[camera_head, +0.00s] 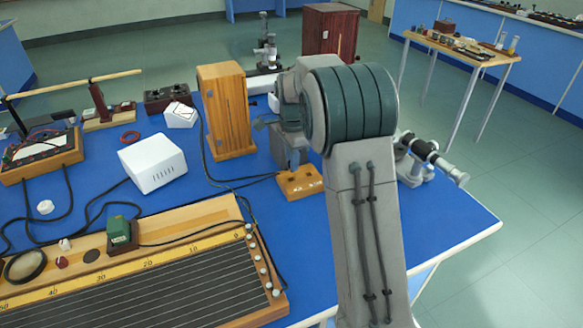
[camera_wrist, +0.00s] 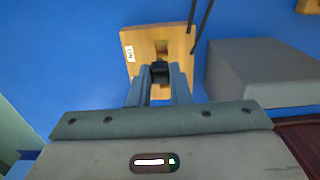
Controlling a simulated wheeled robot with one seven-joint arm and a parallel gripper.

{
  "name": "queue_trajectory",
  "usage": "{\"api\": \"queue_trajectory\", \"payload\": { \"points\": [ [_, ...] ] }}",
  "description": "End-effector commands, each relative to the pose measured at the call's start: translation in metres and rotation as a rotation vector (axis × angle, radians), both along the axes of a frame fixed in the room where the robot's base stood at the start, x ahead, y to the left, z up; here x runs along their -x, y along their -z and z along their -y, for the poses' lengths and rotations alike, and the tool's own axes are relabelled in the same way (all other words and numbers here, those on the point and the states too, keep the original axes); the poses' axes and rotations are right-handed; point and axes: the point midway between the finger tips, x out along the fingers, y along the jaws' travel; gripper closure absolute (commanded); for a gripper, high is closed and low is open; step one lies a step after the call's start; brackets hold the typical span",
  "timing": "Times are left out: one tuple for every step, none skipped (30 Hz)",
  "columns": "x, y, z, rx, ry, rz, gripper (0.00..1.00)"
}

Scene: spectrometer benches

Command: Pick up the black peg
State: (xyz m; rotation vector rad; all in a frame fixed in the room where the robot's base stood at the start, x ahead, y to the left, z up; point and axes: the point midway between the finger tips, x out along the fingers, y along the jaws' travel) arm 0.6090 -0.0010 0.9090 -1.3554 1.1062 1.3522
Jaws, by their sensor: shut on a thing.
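The black peg (camera_wrist: 160,68) shows in the wrist view between the two fingers of my gripper (camera_wrist: 160,75), which is shut on it. Right by the peg is a small wooden block (camera_wrist: 143,44) with a dark slot and a white label. The same block (camera_head: 301,184) lies on the blue bench in the head view, with my gripper (camera_head: 293,164) just above it. In the head view my arm and gripper hide the peg. I cannot tell whether the peg still touches the block.
A tall wooden box (camera_head: 225,110) stands left of my gripper. A white box (camera_head: 153,162) and a long wired board (camera_head: 150,275) lie further left and in front. A grey instrument (camera_head: 425,160) stands at right. Black cables (camera_wrist: 203,25) run beside the block. Blue bench shows around the block.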

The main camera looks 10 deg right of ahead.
Motion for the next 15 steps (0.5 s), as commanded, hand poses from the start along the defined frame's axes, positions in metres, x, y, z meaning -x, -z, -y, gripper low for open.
{"api": "queue_trajectory", "payload": {
  "points": [
    [0.009,-0.005,0.009,0.001,0.006,-0.001,1.00],
    [0.014,-0.008,0.012,0.001,0.006,-0.001,1.00],
    [0.020,-0.013,0.018,0.001,0.006,-0.001,1.00],
    [0.025,-0.017,0.022,0.001,0.007,-0.001,1.00],
    [0.030,-0.021,0.026,0.001,0.007,0.000,1.00],
    [0.036,-0.025,0.031,0.001,0.006,0.000,1.00],
    [0.041,-0.030,0.036,0.001,0.006,0.000,1.00],
    [0.045,-0.033,0.039,0.001,0.006,0.000,1.00],
    [0.051,-0.038,0.044,0.001,0.006,-0.001,1.00],
    [0.056,-0.040,0.048,0.000,0.005,-0.002,1.00],
    [0.059,-0.044,0.051,0.001,0.006,-0.001,1.00],
    [0.064,-0.048,0.055,0.001,0.005,-0.001,1.00],
    [0.067,-0.050,0.058,0.001,0.004,-0.001,1.00],
    [0.071,-0.052,0.060,0.000,0.004,-0.001,1.00],
    [0.074,-0.055,0.063,0.001,0.004,-0.002,1.00]
  ]
}}
